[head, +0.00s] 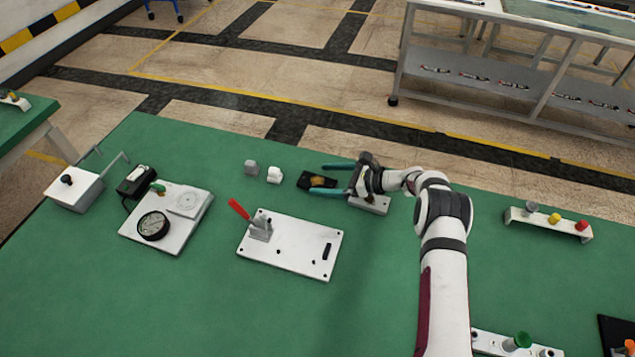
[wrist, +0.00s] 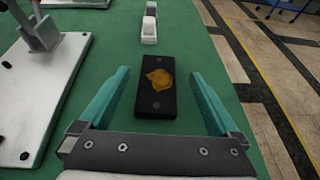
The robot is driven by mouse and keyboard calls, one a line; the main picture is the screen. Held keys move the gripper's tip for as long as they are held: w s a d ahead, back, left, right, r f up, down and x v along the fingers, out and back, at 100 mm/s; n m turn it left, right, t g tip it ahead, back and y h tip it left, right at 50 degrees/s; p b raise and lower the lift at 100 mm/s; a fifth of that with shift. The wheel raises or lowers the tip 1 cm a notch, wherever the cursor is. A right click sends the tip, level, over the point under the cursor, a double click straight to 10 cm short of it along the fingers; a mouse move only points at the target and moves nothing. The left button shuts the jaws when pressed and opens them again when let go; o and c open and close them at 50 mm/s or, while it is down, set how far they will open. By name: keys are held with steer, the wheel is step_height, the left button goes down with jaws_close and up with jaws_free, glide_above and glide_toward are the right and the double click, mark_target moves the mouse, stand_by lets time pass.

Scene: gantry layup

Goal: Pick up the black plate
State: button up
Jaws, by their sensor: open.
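The black plate (head: 308,180) is a small dark rectangle with an orange-yellow patch on its face. It lies on the green table (head: 205,307) near the far edge. In the wrist view the black plate (wrist: 156,106) lies lengthwise between the two teal fingers of my gripper (wrist: 160,73), with green table showing on both sides. In the head view my gripper (head: 317,179) is open, reaching in from the right with one finger on each side of the plate. I see no contact, and the finger height above the table is hard to tell.
Small white and grey blocks (head: 274,175) stand left of the plate. A white board with a red-handled clamp (head: 308,250) lies nearer. A gauge panel (head: 189,228) is further left. A rack with coloured knobs (head: 548,224) stands at right. Green table is free at front left.

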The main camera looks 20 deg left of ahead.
mark_target(301, 177)
steer(key=x, duration=0.5)
steer(key=shift+s+a+r, duration=0.1)
steer(key=shift+a+r, duration=0.2)
jaws_close()
